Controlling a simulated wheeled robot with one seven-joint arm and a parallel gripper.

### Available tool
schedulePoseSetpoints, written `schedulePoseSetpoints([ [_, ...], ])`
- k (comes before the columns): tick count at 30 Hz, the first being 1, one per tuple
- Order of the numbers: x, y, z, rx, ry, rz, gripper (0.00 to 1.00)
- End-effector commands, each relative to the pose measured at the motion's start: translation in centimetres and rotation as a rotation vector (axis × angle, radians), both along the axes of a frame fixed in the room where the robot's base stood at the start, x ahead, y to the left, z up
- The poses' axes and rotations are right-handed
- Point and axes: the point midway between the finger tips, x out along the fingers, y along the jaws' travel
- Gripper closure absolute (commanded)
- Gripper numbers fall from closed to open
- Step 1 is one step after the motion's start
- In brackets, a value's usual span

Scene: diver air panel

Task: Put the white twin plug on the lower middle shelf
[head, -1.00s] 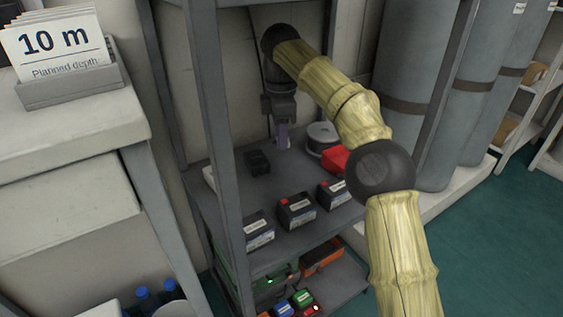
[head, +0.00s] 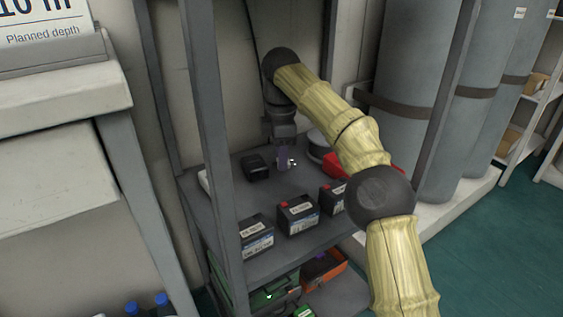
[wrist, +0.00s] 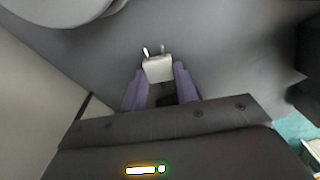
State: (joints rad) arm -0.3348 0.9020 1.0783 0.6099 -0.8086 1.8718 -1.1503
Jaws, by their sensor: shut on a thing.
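My gripper (head: 284,158) has purple fingers and is shut on the white twin plug (wrist: 158,68). In the wrist view the plug sits between the fingertips (wrist: 160,88), its two metal pins pointing away from the gripper. In the head view the plug (head: 291,163) shows only as a small pale piece at the fingertips. The gripper reaches down over the rear of the grey shelf (head: 262,222) that bears the batteries. I cannot tell whether the plug touches that shelf or hangs just above it.
A black box (head: 255,168) stands left of the gripper; a grey round reel (head: 318,146) and a red item (head: 334,166) are to the right. Several labelled batteries (head: 298,215) line the shelf's front. A grey rack post (head: 212,150) stands nearer. Green and orange cases (head: 322,268) lie below.

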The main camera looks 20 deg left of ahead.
Motion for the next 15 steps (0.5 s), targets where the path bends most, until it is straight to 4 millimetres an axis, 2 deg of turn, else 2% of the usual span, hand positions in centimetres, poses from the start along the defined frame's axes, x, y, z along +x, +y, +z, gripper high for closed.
schedulePoseSetpoints([
  [10, -0.14, 0.16, -0.12, -0.001, 0.0, 0.004, 0.95],
  [11, -0.14, 0.18, -0.13, 0.0, 0.0, 0.004, 0.68],
  [14, -0.14, 0.2, -0.1, 0.0, 0.0, 0.004, 0.49],
  [15, -0.14, 0.22, -0.1, 0.0, 0.0, 0.004, 0.48],
])
